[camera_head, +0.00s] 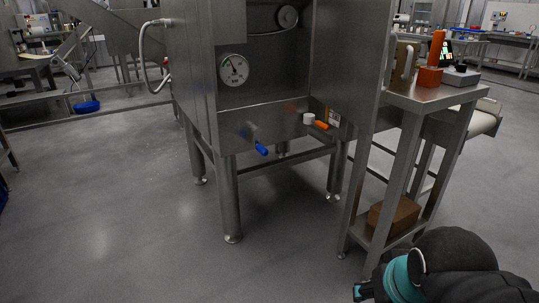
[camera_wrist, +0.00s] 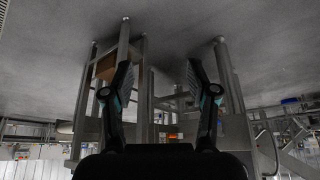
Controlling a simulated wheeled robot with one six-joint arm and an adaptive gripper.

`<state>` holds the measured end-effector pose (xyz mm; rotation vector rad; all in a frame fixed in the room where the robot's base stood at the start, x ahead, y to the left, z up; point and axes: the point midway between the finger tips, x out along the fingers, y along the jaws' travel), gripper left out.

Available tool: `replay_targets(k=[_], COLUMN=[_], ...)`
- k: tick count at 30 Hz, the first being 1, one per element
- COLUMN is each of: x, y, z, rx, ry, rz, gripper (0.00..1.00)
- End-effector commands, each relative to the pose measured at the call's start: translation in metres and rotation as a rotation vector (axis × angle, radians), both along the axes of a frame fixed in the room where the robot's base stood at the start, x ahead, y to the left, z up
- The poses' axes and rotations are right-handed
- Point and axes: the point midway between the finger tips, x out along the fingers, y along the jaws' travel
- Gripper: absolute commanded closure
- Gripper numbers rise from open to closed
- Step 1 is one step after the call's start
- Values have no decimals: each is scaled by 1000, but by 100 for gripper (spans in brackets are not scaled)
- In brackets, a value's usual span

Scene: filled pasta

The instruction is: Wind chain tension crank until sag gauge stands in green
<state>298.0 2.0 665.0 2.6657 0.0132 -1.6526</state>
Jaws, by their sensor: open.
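A steel machine (camera_head: 190,60) on legs stands in the middle of the head view. A round white gauge (camera_head: 234,70) sits on its front, with a green section at upper left; the needle's exact reading is too small to tell. Below and right of it, a crank with a blue handle (camera_head: 261,149) sticks out of the lower panel, handle hanging down. My gripper (camera_wrist: 158,80) is open and empty in the wrist view, which looks upside down. The machine's legs show beyond the fingers. In the head view my arm is at the lower right, well apart from the crank.
A white knob (camera_head: 308,118) and an orange handle (camera_head: 321,125) sit right of the crank. The floor (camera_head: 120,220) before the machine is clear.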

Motion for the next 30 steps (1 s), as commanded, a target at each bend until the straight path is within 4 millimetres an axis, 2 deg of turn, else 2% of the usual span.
replay_targets(k=[1,3,8,14,23,27,30], x=[3,10,37,100,232,301,349], y=[1,3,4,4,21,42,65], z=[-16,-33,-66,-100,-147,-164,-169], rx=[-1,-1,-28,-97,-215,-266,-297], ry=[36,85,180,163,-43,-208,-357], rz=[5,14,39,104,293,424,531], gripper=[42,42,42,42,42,42,42])
